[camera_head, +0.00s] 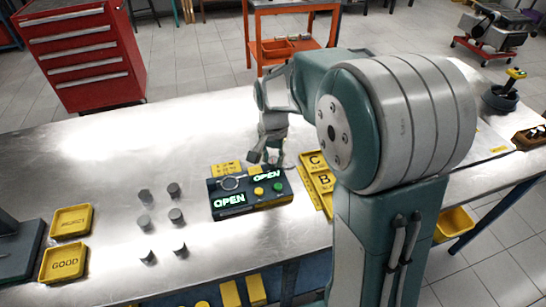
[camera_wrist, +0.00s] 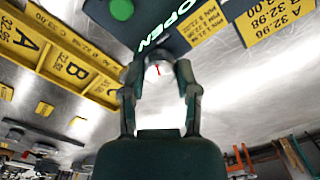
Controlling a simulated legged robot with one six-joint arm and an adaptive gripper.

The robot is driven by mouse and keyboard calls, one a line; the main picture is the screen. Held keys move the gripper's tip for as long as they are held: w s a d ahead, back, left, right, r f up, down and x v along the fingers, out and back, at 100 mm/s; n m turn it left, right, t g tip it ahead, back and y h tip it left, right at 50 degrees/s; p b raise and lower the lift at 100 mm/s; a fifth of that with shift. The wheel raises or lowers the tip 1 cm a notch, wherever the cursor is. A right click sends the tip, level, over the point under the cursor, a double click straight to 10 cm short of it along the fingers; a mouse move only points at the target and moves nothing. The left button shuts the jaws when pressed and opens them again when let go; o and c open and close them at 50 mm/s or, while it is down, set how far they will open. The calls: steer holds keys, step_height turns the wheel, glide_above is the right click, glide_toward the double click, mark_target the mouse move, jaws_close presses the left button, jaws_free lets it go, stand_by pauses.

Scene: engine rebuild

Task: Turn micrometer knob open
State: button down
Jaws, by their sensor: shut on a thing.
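The micrometer unit (camera_head: 240,204) is a dark box on the metal bench, with two lit green "OPEN" displays, a ring-shaped part, a yellow button and a green button. Part of it shows at the top of the wrist view (camera_wrist: 150,12). My gripper (camera_head: 263,157) is at the box's far side. In the wrist view, the fingers of my gripper (camera_wrist: 160,76) are closed on the micrometer knob (camera_wrist: 158,70), a small pale round knob with a red mark. In the head view the knob is hard to make out behind my fingers.
Several grey cylinders (camera_head: 175,216) stand left of the box. Yellow trays marked REJECT (camera_head: 71,221) and GOOD (camera_head: 63,263) lie further left. Yellow bins marked C and B (camera_head: 322,182) are close on the right. Yellow label plates (camera_wrist: 270,18) lie beside the box.

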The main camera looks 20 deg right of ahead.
mark_target(272, 160)
stand_by(0.3)
steer(key=shift+c, duration=1.8)
jaws_free()
steer(key=shift+a, duration=0.1)
step_height(272, 160, up, 12)
steer(key=shift+a, duration=0.1)
